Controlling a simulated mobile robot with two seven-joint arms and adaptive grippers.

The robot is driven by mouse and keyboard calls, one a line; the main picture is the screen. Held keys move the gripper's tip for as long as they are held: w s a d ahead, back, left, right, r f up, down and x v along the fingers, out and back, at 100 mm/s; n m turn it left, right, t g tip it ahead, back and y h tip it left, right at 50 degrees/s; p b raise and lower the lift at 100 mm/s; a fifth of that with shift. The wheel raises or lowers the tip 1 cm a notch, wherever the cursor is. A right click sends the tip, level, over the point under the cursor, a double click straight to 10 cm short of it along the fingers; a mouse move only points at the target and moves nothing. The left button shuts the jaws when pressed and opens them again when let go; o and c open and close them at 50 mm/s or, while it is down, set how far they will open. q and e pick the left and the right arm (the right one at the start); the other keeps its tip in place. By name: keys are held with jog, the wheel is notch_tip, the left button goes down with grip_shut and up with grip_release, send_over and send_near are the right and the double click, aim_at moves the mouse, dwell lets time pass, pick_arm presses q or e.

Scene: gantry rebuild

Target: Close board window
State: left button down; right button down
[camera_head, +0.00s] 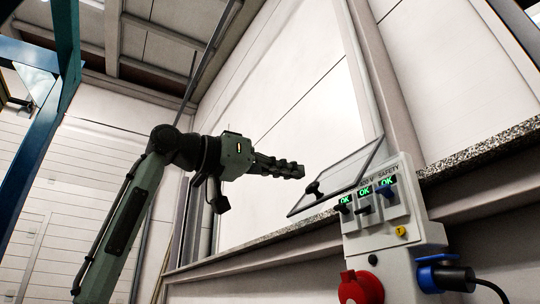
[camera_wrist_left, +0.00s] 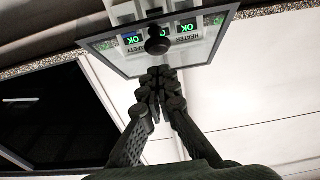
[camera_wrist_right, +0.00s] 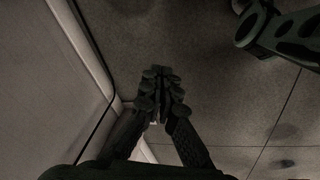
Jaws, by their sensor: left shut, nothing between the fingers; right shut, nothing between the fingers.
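The board window (camera_head: 345,172) is a clear pane with a thin dark frame and a black knob (camera_head: 314,187). It stands tilted open, swung up and out from the top of the grey control board (camera_head: 378,247). My left gripper (camera_head: 301,171) is shut and empty, close to the window's outer edge near the knob. In the left wrist view, the window (camera_wrist_left: 200,50) and its knob (camera_wrist_left: 158,42) are just beyond the fingertips (camera_wrist_left: 161,75); contact cannot be told. My right gripper (camera_wrist_right: 163,76) is shut and empty, seen only in its own wrist view.
A blue steel post (camera_head: 40,130) stands at the left.

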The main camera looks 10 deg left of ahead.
aim_at(308, 188)
pick_arm(q)
jog(key=shift+w+d+f, duration=0.35)
jog(key=shift+d+f, duration=0.1)
jog(key=shift+f, duration=0.1)
pick_arm(e)
jog(key=shift+s+f, duration=0.15)
jog(key=shift+f, duration=0.05)
jog(key=shift+f, duration=0.1)
